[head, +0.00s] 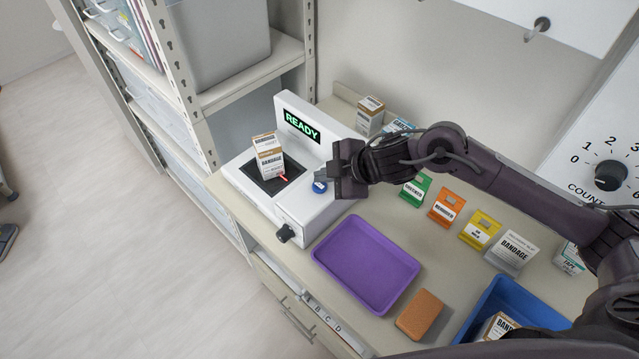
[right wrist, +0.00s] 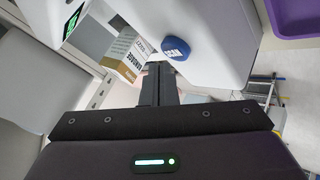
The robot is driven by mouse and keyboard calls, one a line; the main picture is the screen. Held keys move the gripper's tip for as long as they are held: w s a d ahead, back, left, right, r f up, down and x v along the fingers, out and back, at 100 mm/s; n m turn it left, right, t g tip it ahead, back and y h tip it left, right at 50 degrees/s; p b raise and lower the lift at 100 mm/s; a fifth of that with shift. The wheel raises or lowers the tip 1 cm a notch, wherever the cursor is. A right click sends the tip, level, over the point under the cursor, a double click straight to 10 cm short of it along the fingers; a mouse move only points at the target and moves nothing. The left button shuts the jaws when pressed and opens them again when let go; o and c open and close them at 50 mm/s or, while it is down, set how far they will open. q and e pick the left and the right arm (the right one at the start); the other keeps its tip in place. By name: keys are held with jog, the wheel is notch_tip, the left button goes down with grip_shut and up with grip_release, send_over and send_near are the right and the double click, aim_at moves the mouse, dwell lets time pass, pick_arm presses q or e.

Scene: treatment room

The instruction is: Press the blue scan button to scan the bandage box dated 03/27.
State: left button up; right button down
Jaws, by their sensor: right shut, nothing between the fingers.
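A white scanner (head: 298,205) stands at the counter's left end, and its screen (head: 301,126) reads READY in green. A brown and white bandage box (head: 270,163) stands on its dark scan plate (head: 262,185), with a small red light mark by its lower edge. My right gripper (head: 337,172) is shut and empty, close beside and above the button; contact cannot be told. My left gripper is out of view.
A purple tray (head: 366,263), a brown block (head: 420,314) and a blue bin (head: 481,307) holding a box lie in front. Several coloured packets (head: 447,206) and more boxes (head: 369,116) stand behind. A shelf rack (head: 250,62) rises at the left.

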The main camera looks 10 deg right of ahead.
aim_at(324, 188)
jog(key=shift+f, duration=0.35)
jog(key=shift+f+b, duration=0.4)
jog(key=shift+f, duration=0.05)
dwell(0.7)
jog(key=shift+r, duration=0.15)
jog(key=shift+r+p, duration=0.7)
jog(key=shift+p, duration=0.2)
notch_tip(324, 188, up, 5)
jog(key=p, duration=0.5)
jog(key=shift+r, duration=0.1)
dwell(0.4)
